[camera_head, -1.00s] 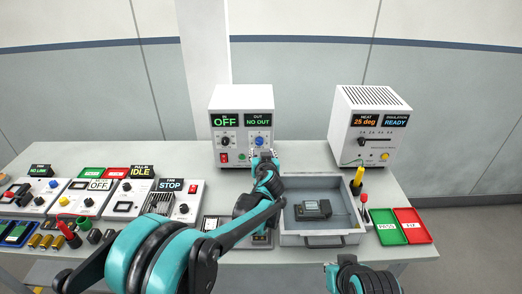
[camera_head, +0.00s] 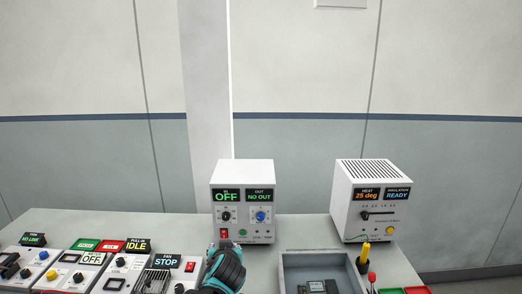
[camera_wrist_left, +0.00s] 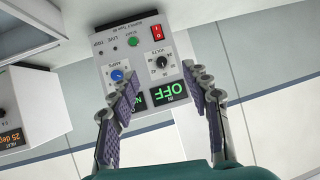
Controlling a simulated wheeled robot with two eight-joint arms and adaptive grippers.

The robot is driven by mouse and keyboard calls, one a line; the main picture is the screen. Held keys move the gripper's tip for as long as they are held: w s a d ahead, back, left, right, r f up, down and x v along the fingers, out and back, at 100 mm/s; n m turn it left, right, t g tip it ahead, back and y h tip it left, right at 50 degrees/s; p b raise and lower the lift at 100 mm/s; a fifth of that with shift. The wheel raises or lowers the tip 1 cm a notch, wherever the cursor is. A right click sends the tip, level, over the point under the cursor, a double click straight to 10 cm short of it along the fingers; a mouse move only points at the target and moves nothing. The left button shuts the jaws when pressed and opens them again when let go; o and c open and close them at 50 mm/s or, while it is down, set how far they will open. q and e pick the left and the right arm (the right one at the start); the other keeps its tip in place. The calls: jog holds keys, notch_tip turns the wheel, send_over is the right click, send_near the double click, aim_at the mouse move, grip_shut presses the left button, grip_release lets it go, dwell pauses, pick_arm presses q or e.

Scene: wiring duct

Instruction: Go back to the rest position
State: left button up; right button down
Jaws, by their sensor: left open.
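My left gripper (camera_wrist_left: 161,74) is open and empty in the left wrist view. Its two purple-padded fingers stand apart in front of the white power supply box (camera_wrist_left: 148,100), which appears upside down there. I cannot tell whether they touch it. In the head view a teal and black part of my left arm (camera_head: 225,270) shows at the bottom middle, below the power supply (camera_head: 243,201). The box's displays read OFF and NO OUT. My right gripper is not in view.
A white heater box (camera_head: 371,201) reading 25 deg and READY stands at the right. A grey tray (camera_head: 322,258) holds a dark device (camera_head: 318,286). A yellow-handled tool (camera_head: 364,256) is beside it. Control panels (camera_head: 125,270) line the left.

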pick_arm(q)
jog(key=s+a+f+g, duration=0.1)
jog(key=s+a+f, duration=0.1)
jog(key=s, duration=0.7)
jog(key=s+a+f+g+h, duration=0.1)
jog(key=s+a+f+g, duration=0.1)
jog(key=s, duration=0.7)
jog(key=s+a+f+g+h, duration=0.1)
jog(key=s+f, duration=0.3)
jog(key=s, duration=0.6)
jog(key=shift+a+m, duration=0.4)
jog(key=shift+a, duration=0.4)
